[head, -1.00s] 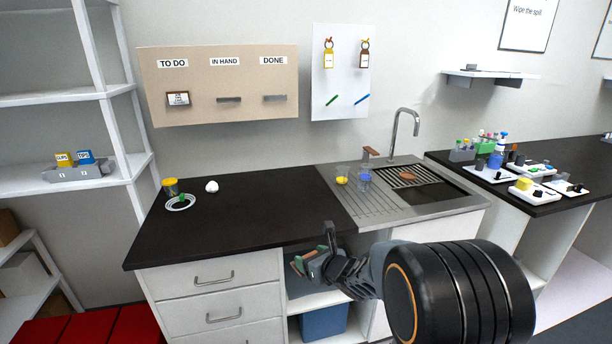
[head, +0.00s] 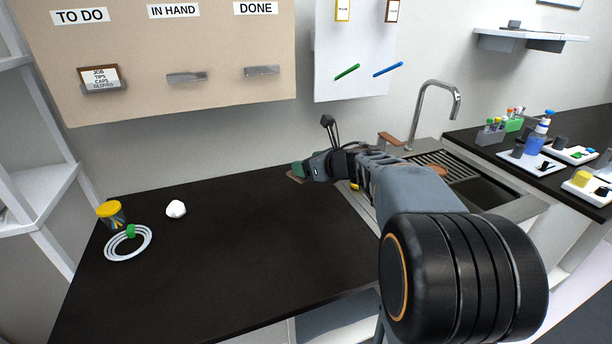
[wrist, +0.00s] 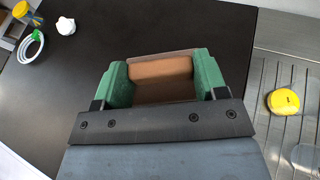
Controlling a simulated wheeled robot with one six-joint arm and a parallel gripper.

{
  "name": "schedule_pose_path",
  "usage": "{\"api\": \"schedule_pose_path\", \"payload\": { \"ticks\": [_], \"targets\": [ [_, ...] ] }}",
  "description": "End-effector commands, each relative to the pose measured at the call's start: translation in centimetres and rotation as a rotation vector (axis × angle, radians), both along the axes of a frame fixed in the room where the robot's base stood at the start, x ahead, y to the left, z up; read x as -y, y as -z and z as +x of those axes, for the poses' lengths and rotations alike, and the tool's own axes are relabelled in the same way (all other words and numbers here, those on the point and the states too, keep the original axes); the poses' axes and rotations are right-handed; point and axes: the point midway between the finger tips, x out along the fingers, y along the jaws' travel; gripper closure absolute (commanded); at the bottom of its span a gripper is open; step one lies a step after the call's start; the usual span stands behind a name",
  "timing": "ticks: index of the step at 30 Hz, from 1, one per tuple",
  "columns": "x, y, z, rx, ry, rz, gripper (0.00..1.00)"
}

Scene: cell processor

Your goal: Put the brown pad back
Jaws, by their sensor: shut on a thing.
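My gripper (head: 304,170) is over the dark worktop, left of the sink. Its green fingertips are shut on a brown pad (wrist: 163,80), one on each side of it in the wrist view. In the head view only a small brown edge of the pad (head: 294,179) shows by the fingertips; the rest is hidden by the gripper. The pad appears to be held above the worktop; the exact gap cannot be told.
A yellow-lidded jar (head: 110,213), a white ringed dish (head: 122,246) with a green piece and a white lump (head: 176,209) stand at the worktop's left. The sink (head: 485,185) and tap (head: 432,100) are to the right. The worktop's middle (head: 240,235) is clear.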

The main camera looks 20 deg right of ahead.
Motion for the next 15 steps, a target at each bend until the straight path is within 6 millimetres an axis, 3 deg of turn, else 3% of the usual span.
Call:
{"api": "schedule_pose_path", "payload": {
  "ticks": [5, 11, 15],
  "targets": [
    [1.7, 1.3, 2.6, -0.004, 0.005, 0.003, 0.83],
    [4.1, 3.5, 7.1, -0.004, 0.004, 0.002, 0.83],
    [5.2, 6.0, 9.2, -0.004, 0.003, 0.003, 0.83]
  ]
}}
